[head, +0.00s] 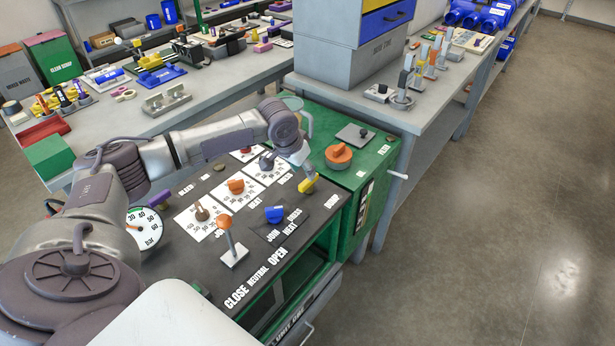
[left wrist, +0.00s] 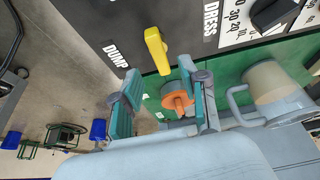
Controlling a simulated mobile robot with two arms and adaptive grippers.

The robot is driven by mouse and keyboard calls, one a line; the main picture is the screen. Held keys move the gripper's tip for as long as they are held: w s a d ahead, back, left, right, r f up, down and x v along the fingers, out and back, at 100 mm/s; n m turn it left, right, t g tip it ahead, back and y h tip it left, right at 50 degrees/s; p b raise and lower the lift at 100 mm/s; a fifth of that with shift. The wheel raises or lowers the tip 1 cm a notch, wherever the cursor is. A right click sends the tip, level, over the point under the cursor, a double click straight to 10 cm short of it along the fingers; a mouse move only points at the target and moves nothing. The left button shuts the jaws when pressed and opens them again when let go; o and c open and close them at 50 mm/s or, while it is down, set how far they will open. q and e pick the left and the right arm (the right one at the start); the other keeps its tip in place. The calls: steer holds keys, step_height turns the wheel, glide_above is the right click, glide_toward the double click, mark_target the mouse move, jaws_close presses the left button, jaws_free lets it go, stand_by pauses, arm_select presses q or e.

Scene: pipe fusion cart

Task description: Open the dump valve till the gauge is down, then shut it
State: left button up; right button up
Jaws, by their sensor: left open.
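The dump valve's yellow lever (head: 308,184) is at the right end of the dark panel, near the DUMP label (head: 331,201). In the left wrist view the yellow lever (left wrist: 156,50) stands just ahead of the fingertips, roughly in line with the gap. My left gripper (left wrist: 163,95) is open, its teal-padded fingers apart with nothing seen held. In the head view the left gripper (head: 303,166) is over the panel's right end, close to the lever. The white pressure gauge (head: 147,222), marked in bar, is partly hidden by my left arm; its exact reading is unclear. My right gripper is out of view.
Near the lever are the orange knob (head: 338,154) on the green cabinet, a jug (left wrist: 275,85) and the blue knob (head: 274,214). An orange-topped lever (head: 228,232) stands by the CLOSE, NEUTRAL and OPEN labels. Open floor (head: 480,230) lies to the right.

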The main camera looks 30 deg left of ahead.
mark_target(309, 185)
arm_select(q)
steer(key=x, duration=0.5)
steer(key=shift+w+f, duration=0.1)
steer(key=shift+f, duration=0.05)
jaws_close()
